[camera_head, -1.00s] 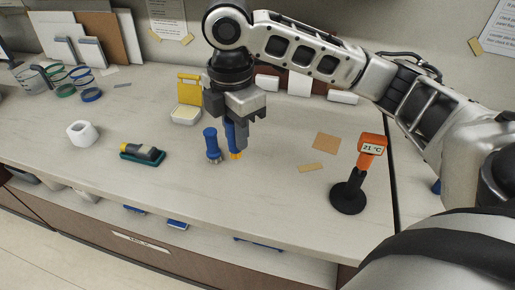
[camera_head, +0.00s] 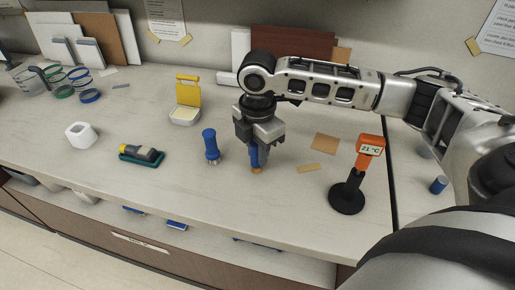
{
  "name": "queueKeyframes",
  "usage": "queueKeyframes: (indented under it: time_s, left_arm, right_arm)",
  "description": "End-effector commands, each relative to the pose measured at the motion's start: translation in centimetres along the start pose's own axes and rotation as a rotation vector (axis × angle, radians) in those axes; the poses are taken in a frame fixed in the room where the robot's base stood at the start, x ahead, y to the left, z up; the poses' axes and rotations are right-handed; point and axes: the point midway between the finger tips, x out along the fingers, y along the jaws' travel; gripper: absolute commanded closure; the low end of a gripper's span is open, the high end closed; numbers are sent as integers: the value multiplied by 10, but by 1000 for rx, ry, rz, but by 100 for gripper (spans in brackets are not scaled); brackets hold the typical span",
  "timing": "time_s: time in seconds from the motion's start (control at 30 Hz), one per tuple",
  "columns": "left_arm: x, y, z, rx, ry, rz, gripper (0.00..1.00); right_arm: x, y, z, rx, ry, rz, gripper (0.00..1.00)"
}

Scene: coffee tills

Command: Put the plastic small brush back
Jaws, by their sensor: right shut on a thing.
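My right gripper (camera_head: 257,148) is shut on a slim blue-handled brush (camera_head: 256,158) with an orange-brown lower end. It holds the brush upright, its lower end close to the counter; I cannot tell whether it touches. The fingers hide part of the handle. A second blue-handled brush (camera_head: 210,145) with a pale lower end stands upright on the counter, to the left of the gripper and apart from it. My left gripper is not in view.
A tan square (camera_head: 325,143) and a small yellowish strip (camera_head: 308,168) lie between. A yellow-lidded box (camera_head: 186,112), a teal tray (camera_head: 130,158) and a white holder (camera_head: 82,136) are to the left. The front counter is clear.

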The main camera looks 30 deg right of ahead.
Motion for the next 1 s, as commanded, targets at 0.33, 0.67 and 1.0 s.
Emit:
queueKeyframes:
  time_s: [0.33, 0.67, 1.0]
  left_arm:
    - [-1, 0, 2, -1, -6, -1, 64]
    - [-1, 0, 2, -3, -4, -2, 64]
    - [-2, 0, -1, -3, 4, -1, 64]
  right_arm:
    - [2, 0, 0, 1, 0, 0, 55]
    - [-12, 1, 0, 0, 1, 3, 55]
    - [-82, 1, 0, 0, 1, 4, 55]
